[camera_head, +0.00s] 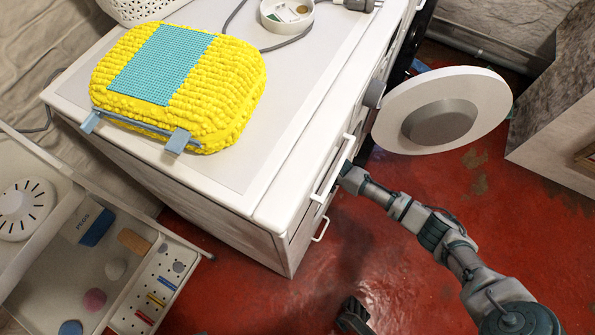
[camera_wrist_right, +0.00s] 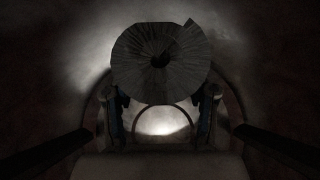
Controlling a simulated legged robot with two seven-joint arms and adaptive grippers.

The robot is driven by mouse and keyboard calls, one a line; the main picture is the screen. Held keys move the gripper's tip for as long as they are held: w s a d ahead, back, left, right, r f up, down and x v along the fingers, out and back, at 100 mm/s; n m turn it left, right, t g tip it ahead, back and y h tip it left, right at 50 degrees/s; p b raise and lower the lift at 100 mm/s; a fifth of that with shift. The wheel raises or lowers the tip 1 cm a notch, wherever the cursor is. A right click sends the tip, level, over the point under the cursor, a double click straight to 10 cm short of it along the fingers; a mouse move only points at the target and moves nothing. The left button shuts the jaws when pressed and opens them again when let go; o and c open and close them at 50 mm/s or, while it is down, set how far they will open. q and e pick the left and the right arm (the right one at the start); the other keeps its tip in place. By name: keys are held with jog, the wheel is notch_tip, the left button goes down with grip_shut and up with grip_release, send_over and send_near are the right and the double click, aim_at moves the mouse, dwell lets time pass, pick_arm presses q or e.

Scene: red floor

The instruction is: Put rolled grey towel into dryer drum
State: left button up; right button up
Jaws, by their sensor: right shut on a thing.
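The dryer's round white door (camera_head: 470,88) stands open in the head view; its front opening is hidden by the steep angle. My right arm reaches to the front of the white unit, and its gripper is hidden there. In the right wrist view my right gripper (camera_wrist_right: 162,118) is shut on the rolled grey towel (camera_wrist_right: 160,60), seen end-on as a spiral disc. Dark, curved surroundings with a pale glow show around it, apparently the drum's inside (camera_wrist_right: 240,50). A dark part that may be my left gripper (camera_head: 354,316) shows at the head view's bottom edge; its jaws are unclear.
A yellow bumpy item with a teal patch (camera_head: 235,85) lies on the white top (camera_head: 310,75). A white bowl (camera_head: 287,14) stands behind it. White handles (camera_head: 328,172) project beside my right arm. An open drawer (camera_head: 60,270) holds small items. Red floor (camera_head: 430,200) lies below.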

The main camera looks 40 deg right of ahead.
jog(key=o, duration=1.3)
jog(key=shift+v, duration=5.9)
